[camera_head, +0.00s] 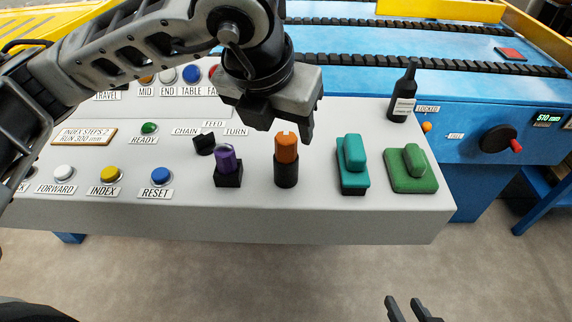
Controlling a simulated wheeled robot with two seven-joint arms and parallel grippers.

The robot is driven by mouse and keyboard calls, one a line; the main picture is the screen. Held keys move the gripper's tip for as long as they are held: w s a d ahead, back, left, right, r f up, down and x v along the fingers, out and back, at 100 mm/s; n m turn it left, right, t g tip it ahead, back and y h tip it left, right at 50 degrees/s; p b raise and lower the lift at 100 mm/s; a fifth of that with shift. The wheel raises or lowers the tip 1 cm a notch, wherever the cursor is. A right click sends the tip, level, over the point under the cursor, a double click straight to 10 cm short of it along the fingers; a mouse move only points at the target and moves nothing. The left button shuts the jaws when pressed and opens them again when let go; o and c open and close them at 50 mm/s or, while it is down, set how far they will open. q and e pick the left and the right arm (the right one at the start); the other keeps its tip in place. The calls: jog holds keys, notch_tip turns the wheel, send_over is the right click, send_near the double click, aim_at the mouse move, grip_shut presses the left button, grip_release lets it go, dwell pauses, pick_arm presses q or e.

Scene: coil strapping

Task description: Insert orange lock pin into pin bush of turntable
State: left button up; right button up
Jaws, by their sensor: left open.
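The orange lock pin (287,147) stands upright in a black holder (286,173) on the front right part of the grey console. A slot or notch shows in its top. My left gripper (279,126) hangs over the console, open and empty, its fingers just above and behind the pin's top in the picture. I cannot tell whether it touches the pin. My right gripper (409,308) is at the bottom edge, in front of the console, fingers apart and empty. I cannot make out the turntable's pin bush.
A purple piece (226,160) in a black holder stands left of the pin. A teal block (351,163) and a green block (410,168) stand right. A dark bottle (403,98) stands at the back right. The grey console (330,203) carries several buttons; a blue conveyor (360,85) lies behind.

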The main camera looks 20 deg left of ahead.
aim_at(286, 137)
pick_arm(q)
jog(key=shift+p+x, duration=0.35)
jog(key=shift+x, duration=2.4)
jog(key=shift+w+a+r, duration=0.1)
jog(key=shift+w+r, duration=0.05)
jog(key=shift+w, duration=0.05)
grip_shut()
